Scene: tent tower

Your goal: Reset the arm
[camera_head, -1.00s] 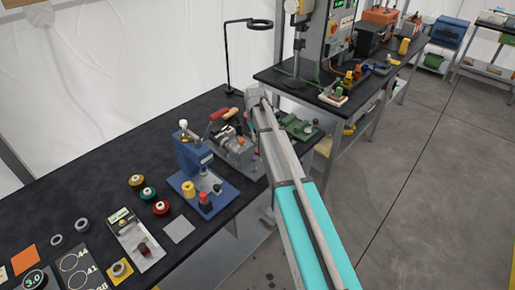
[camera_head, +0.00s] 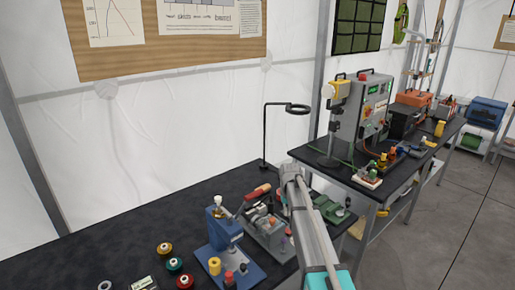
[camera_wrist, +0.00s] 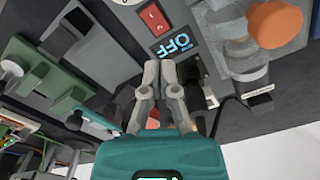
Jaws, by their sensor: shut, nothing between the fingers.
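My arm (camera_head: 312,230) reaches over the workbench (camera_head: 120,232) in the head view, with its far end in front of the grey machine (camera_head: 262,226). My gripper's fingers cannot be made out there. In the wrist view my gripper (camera_wrist: 160,64) is shut and empty, its two fingers close together. Beyond its tips is a grey device with a lit display reading OFF (camera_wrist: 176,47), a red switch (camera_wrist: 152,18) and an orange knob (camera_wrist: 275,24). Whether the fingers touch the device cannot be told.
A blue press (camera_head: 224,235) stands left of my arm, with coloured spools (camera_head: 174,264) further left. A green vise (camera_head: 332,208) sits to the right. A black ring stand (camera_head: 264,135) rises behind. A second bench (camera_head: 345,172) holds a control box (camera_head: 368,105). Floor at right is clear.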

